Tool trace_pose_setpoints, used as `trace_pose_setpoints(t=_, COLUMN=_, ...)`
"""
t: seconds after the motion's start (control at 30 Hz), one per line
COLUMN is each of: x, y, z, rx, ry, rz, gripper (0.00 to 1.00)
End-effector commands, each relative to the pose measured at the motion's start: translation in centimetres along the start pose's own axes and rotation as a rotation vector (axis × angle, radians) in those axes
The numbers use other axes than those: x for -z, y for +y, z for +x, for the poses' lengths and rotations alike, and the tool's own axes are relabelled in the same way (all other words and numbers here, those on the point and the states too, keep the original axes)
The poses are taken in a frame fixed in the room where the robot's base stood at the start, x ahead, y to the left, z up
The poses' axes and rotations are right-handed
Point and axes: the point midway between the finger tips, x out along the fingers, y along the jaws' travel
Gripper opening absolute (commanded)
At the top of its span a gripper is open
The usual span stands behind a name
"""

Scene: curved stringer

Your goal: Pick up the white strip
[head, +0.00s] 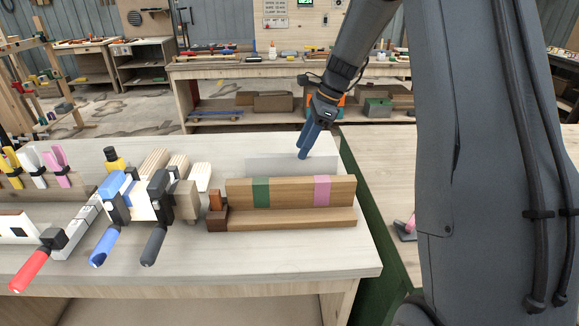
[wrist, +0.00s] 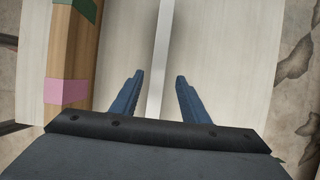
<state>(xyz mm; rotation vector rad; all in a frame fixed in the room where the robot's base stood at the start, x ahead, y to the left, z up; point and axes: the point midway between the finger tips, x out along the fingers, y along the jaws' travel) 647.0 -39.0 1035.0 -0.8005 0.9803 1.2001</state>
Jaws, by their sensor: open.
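The white strip (head: 270,165) stands on its long edge on the pale bench top, behind a wooden stepped block. In the wrist view the white strip (wrist: 158,60) is a narrow band running away from me between my fingertips. My gripper (head: 308,143) is at the right part of the strip, pointing down, with its blue fingers open. In the wrist view my gripper (wrist: 159,76) has one finger on each side of the strip, with a gap visible on both sides. How far the fingertips are above the bench is hard to tell.
The wooden block (head: 290,192) with green and pink bands stands just in front of the strip. Several clamps with blue, black and red handles (head: 105,245) crowd the bench to the left. The bench top (head: 300,262) is clear at the front and ends at the right edge.

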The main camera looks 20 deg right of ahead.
Motion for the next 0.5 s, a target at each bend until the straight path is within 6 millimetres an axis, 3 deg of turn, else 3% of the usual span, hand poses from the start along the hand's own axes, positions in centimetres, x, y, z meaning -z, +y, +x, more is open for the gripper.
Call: trace_pose_setpoints(t=0.5, x=-1.1, y=0.5, z=5.3, rx=-0.004, ry=0.000, rz=-0.003, gripper=0.41)
